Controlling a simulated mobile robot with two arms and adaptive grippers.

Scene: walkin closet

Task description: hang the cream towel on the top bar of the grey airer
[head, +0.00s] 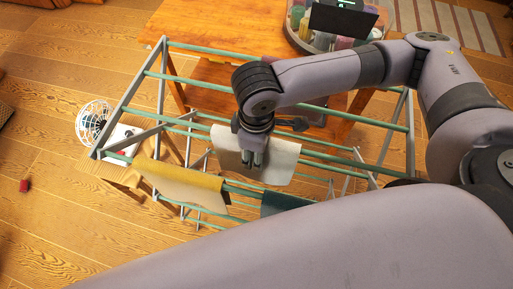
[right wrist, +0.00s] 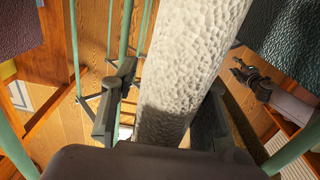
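The grey airer (head: 159,85) with green bars stands in the middle of the head view. The cream towel (head: 283,160) is draped over a bar near the airer's middle, its pale textured cloth (right wrist: 183,60) hanging there. My right gripper (head: 253,158) is right over the towel. In the right wrist view its two fingers (right wrist: 163,112) stand apart, one on each side of the towel, with a gap at the left. My left gripper (right wrist: 243,72) shows small at the right of the right wrist view; its finger opening is unclear.
A yellow cloth (head: 178,176) and a dark teal cloth (head: 284,203) hang on the near bars. A wooden table (head: 205,28) with a tray of bottles stands behind. A small stool with a white fan (head: 94,122) is at the left.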

